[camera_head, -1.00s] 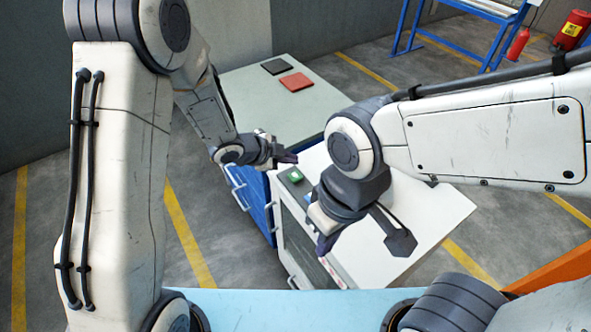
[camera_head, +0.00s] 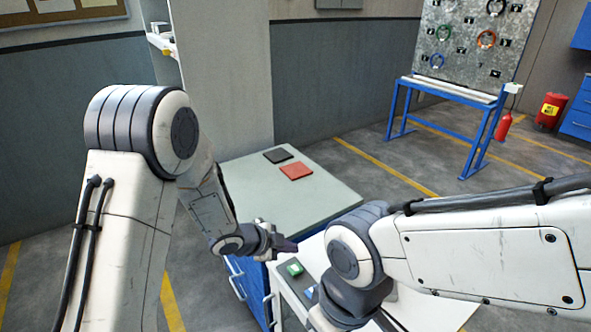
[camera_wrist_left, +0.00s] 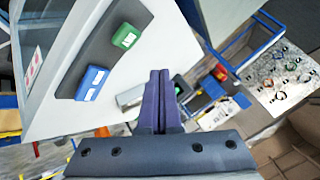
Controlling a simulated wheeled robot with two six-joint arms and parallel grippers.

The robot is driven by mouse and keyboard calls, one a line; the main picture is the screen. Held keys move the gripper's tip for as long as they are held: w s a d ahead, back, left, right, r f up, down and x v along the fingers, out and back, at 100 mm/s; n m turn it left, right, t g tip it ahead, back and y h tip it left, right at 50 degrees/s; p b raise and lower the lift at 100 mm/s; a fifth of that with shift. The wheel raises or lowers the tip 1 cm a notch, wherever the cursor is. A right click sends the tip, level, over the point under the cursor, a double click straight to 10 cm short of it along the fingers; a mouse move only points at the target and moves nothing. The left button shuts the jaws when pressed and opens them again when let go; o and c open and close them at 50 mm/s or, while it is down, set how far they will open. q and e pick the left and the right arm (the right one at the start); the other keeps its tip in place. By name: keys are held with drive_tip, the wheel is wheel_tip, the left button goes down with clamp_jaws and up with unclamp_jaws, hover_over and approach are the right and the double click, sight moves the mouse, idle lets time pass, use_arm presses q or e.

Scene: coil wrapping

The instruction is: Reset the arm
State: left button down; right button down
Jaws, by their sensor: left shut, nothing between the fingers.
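My left gripper (camera_head: 286,246) is in the head view, over the near edge of the grey-green cabinet top and the white machine beside it. Its dark purple fingers are closed together and empty, which the left wrist view also shows (camera_wrist_left: 158,88). My right arm (camera_head: 352,255) comes in from the right over the white machine. Its fingers lie below the bottom edge of the head view, so their state is hidden.
The white machine carries a green button (camera_head: 294,269) and a blue button (camera_wrist_left: 92,83). A red pad (camera_head: 296,171) and a black pad (camera_head: 278,155) lie on the cabinet top (camera_head: 325,185). A blue-legged bench (camera_head: 450,95) stands at the back right.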

use_arm(q)
drive_tip(key=shift+r, duration=0.35)
drive_tip(key=s+a+r+n+y, duration=0.2)
drive_tip(key=s+r+n+y, duration=0.3)
drive_tip(key=s+r+n, duration=0.15)
drive_tip(key=s+r+n+g, duration=0.2)
drive_tip(key=s+g, duration=0.1)
drive_tip(key=s, duration=0.8)
drive_tip(key=s+a+r+n+g+y, duration=0.1)
drive_tip(key=s+r+n+g, duration=0.2)
drive_tip(key=s, duration=0.8)
drive_tip(key=shift+s+a+r, duration=0.15)
drive_tip(key=shift+s+a, duration=0.05)
drive_tip(key=shift+s, duration=0.2)
